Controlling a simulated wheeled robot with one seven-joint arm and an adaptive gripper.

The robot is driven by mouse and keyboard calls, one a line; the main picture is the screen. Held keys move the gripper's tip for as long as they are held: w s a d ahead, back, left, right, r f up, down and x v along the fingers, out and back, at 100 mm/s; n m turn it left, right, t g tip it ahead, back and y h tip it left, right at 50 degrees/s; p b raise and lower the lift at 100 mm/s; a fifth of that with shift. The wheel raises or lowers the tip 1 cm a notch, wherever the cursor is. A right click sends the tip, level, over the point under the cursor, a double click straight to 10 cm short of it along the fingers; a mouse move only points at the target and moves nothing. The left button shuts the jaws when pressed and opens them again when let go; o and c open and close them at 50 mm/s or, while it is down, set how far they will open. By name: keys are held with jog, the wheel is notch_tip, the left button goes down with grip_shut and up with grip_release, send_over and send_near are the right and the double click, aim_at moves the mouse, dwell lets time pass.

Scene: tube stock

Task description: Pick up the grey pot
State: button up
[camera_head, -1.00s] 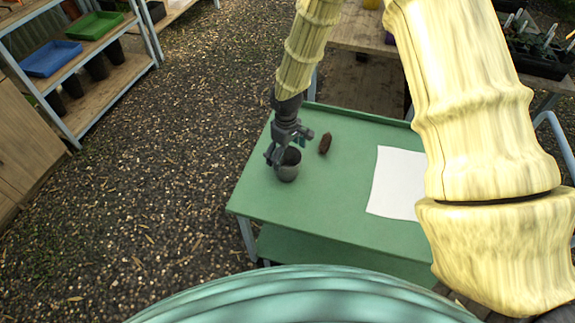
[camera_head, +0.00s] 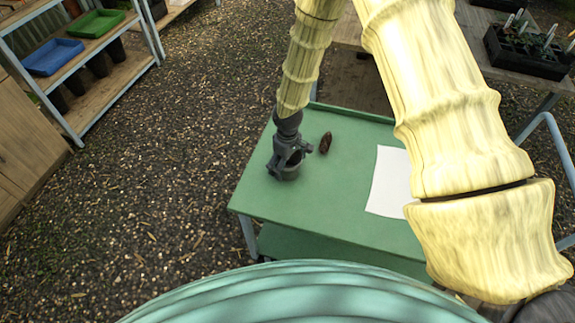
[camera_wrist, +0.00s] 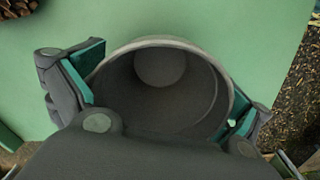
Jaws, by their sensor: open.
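The grey pot (camera_wrist: 165,95) stands upright on the green table (camera_head: 330,215), with its open mouth facing the wrist camera. It also shows in the head view (camera_head: 287,173), mostly hidden behind my gripper. My gripper (camera_head: 288,165) is lowered over the pot from above. In the wrist view my gripper (camera_wrist: 165,92) is open, with one green-padded finger at the pot's left side and the other at its right side. The fingers are close to the rim; I cannot tell whether they touch it.
A brown pine cone (camera_head: 325,143) lies on the table behind and right of the pot; its edge shows in the wrist view (camera_wrist: 18,8). A white sheet (camera_head: 388,182) lies further right. The table's front left area is clear. Shelves with trays (camera_head: 52,57) stand far left.

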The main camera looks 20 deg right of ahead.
jog(key=c, duration=0.9)
